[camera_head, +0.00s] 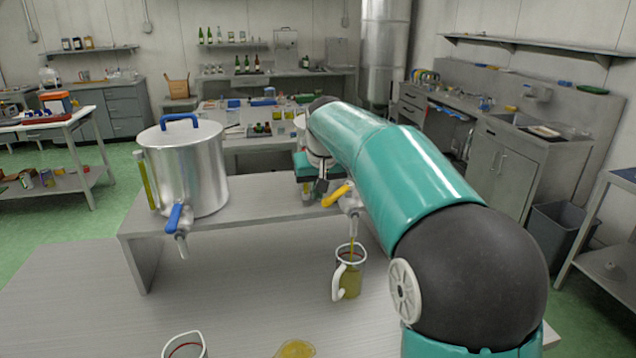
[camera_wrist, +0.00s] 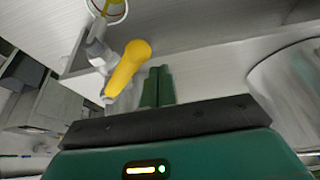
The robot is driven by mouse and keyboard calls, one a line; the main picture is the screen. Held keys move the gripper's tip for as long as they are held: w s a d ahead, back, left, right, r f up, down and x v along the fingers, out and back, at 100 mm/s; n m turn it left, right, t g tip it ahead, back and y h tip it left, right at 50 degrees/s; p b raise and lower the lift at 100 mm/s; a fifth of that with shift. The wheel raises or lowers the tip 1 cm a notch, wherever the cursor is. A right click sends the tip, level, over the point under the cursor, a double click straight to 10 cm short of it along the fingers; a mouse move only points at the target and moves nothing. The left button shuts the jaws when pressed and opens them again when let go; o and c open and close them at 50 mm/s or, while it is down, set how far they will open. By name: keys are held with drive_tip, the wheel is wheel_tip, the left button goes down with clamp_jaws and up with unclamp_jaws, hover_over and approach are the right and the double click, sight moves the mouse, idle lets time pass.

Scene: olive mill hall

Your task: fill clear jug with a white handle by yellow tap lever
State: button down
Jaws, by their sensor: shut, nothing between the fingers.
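The clear jug with a white handle (camera_head: 349,281) stands upright on the grey surface below a tap (camera_head: 351,207). A thin yellow-green stream runs from the spout into it, and yellow-green liquid fills a good part of it. Its rim partly shows at the top of the wrist view (camera_wrist: 106,14). The yellow tap lever (camera_head: 336,196) points left in the head view; it shows large in the wrist view (camera_wrist: 128,68). My gripper (camera_wrist: 158,85) is shut and empty, close beside the lever; I cannot tell if they touch. My arm hides the tap's vessel in the head view.
A steel pot (camera_head: 187,165) with a blue lid handle and a blue tap lever (camera_head: 174,218) stands on the raised bench (camera_head: 262,200) at left. Another jug (camera_head: 185,347) is cut off at the bottom edge. A yellow puddle (camera_head: 296,348) lies near it. The surface's left is clear.

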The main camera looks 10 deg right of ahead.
sight(335, 199)
drive_tip(key=shift+s+d+f, duration=0.4)
drive_tip(key=shift+s, duration=0.05)
idle(1.3)
drive_tip(key=shift+s+d, duration=1.1)
drive_tip(key=shift+s, duration=0.2)
idle(4.9)
